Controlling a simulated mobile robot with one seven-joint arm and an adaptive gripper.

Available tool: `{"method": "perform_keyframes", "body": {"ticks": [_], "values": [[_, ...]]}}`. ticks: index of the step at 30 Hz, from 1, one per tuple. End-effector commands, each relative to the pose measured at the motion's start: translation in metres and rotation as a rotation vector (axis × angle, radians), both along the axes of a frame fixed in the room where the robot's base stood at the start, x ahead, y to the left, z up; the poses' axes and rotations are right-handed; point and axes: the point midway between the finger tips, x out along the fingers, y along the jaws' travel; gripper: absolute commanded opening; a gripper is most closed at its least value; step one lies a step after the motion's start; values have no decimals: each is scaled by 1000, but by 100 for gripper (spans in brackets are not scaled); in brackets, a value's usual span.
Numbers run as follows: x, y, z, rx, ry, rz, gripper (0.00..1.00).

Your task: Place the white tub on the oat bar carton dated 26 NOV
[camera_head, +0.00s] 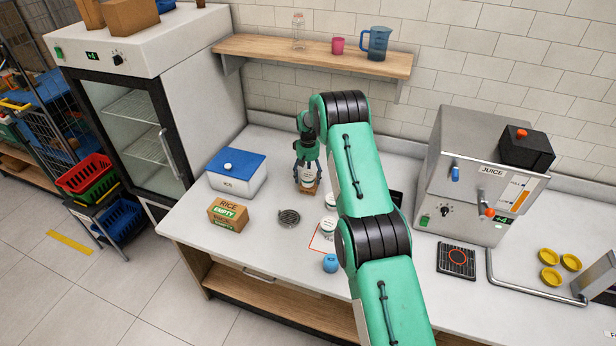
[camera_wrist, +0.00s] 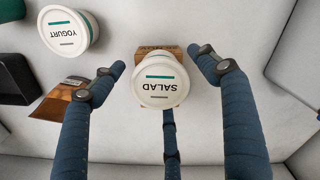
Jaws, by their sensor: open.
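A white tub (camera_wrist: 160,80) with a SALAD lid sits on a small brown carton (camera_wrist: 162,50) in the wrist view. The carton shows below the tub in the head view (camera_head: 308,188); its date cannot be read. My gripper (camera_head: 307,178) is over the tub, pointing down. In the wrist view its blue fingers (camera_wrist: 158,62) are spread around the tub, with gaps at left and right. Contact of the lower finger is hidden by the tub. Another white tub, with a YOGURT lid (camera_wrist: 68,31), stands at the upper left of the wrist view.
A RICE box (camera_head: 228,214) and a blue-lidded white box (camera_head: 237,173) stand left of my gripper. More white tubs (camera_head: 329,224) and a blue object (camera_head: 330,263) are nearby. A juicer (camera_head: 470,180) stands right.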

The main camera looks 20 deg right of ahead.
Motion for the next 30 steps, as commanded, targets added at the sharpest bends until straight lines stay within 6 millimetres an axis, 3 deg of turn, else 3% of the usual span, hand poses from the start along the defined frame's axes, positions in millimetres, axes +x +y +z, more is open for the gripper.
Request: {"method": "perform_keyframes", "body": {"ticks": [8,24,30], "values": [[1,0,23,-1,-3,0,74],[1,0,104,0,-2,0,74],[0,0,119,0,0,0,74]]}}
